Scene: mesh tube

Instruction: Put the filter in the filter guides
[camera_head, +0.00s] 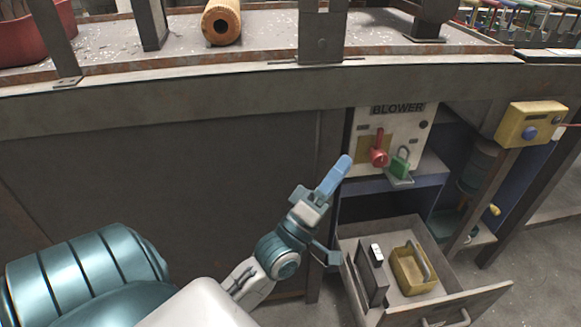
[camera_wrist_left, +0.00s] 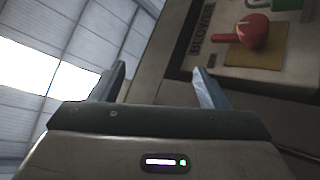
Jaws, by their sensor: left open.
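My left gripper (camera_head: 335,176) is raised in front of the bench, just left of the blower panel. In the left wrist view its fingers (camera_wrist_left: 160,80) are spread wide with nothing between them. I cannot pick out the filter or the filter guides for certain. An orange-brown tube (camera_head: 222,24) with a dark round hole in its end lies on the bench top, well away from the gripper. My right gripper is not in view.
The blower panel (camera_head: 410,130) carries a red handle (camera_head: 379,156) and a green padlock (camera_head: 400,163). An open drawer (camera_head: 450,303) below holds a yellow holder (camera_head: 411,273) and a dark flat piece (camera_head: 372,270). A yellow control box (camera_head: 531,124) is at right.

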